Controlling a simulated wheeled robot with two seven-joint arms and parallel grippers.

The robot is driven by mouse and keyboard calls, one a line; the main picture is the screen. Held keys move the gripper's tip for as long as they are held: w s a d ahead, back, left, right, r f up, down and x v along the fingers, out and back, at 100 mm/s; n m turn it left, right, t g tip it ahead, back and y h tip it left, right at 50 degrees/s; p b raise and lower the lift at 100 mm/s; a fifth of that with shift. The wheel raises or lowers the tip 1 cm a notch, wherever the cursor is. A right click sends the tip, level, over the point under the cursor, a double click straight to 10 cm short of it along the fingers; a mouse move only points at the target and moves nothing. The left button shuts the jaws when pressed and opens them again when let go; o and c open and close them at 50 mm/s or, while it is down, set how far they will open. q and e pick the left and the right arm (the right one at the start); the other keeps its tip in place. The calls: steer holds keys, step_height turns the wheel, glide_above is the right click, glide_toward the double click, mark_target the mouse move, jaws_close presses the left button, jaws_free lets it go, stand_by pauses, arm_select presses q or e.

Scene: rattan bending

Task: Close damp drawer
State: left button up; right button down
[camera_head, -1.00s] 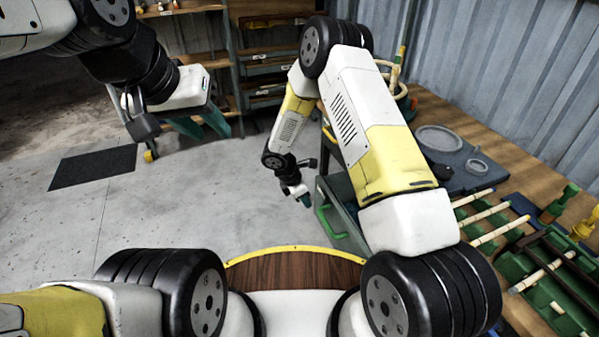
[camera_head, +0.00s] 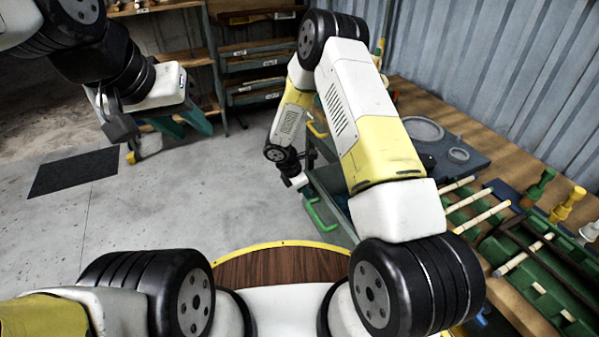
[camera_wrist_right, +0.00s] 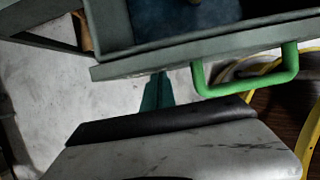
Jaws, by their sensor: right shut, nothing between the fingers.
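The drawer is grey with a green handle (camera_head: 320,214), in the cabinet under the bench at the centre right of the head view. It stands open; the right wrist view looks into its dark inside (camera_wrist_right: 185,22) over the front panel (camera_wrist_right: 150,66), with the handle (camera_wrist_right: 247,78) to the right. My right gripper (camera_wrist_right: 157,76) is shut and empty. Its teal tips are at the front panel's lower edge, left of the handle; I cannot tell if they touch. My left gripper (camera_head: 188,128) is open and empty, far from the drawer at upper left.
A yellow handle (camera_head: 318,130) shows higher on the cabinet. The bench (camera_head: 440,110) at right carries a dark plate with rings (camera_head: 440,140), a green jig with pale rods (camera_head: 490,215) and clamps. Shelves (camera_head: 255,60) stand at the back. A black mat (camera_head: 75,170) lies on open floor.

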steer(key=w+d, duration=0.3)
steer(key=d, duration=0.7)
steer(key=w+d, duration=0.4)
steer(key=d, duration=0.6)
steer(key=shift+w+d, duration=0.25)
steer(key=shift+d, duration=0.1)
